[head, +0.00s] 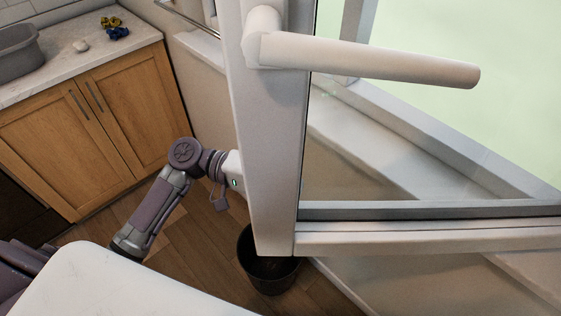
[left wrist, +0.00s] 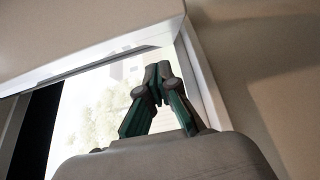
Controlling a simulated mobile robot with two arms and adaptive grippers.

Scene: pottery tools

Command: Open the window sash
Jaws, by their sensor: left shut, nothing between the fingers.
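The white window sash (head: 265,170) stands swung out of its frame into the room, close in front of me in the head view. Its handle (head: 370,62) sticks out to the right, roughly level. My left arm reaches behind the sash's upright edge, which hides the gripper's fingers in the head view. In the left wrist view, my left gripper (left wrist: 158,75) is shut with its fingertips together and nothing between them. Bright window light and a pale frame edge lie beyond the fingers; contact with the sash cannot be told. My right gripper is in neither view.
A dark bin (head: 268,274) stands on the wooden floor below the sash. A wooden cabinet (head: 110,130) with a pale countertop is at the left, bearing a grey basin (head: 16,55) and small yellow and blue items. The white window sill (head: 370,145) runs behind the sash.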

